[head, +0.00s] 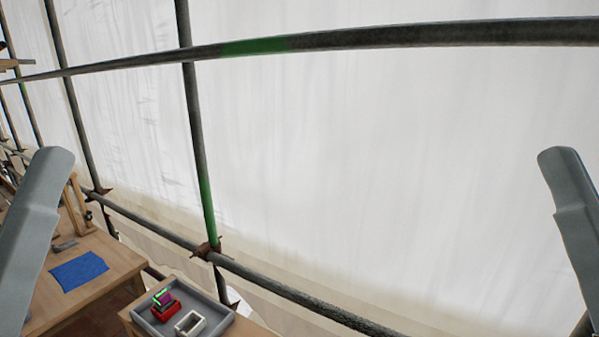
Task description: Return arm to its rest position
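My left arm (33,225) shows as a grey link at the left edge of the head view. My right arm (575,210) shows as a grey link at the right edge. Both links run out of the bottom of the picture or its side. Neither gripper shows, so I cannot see their fingers or whether they hold anything. Both visible links are clear of the tray and the blue cloth.
A grey tray (222,325) at the bottom holds a red box (166,312) with pink and green parts, and a white square frame (190,323). A blue cloth (79,271) lies on a wooden table (113,258). Scaffold poles (400,38) cross before white sheeting.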

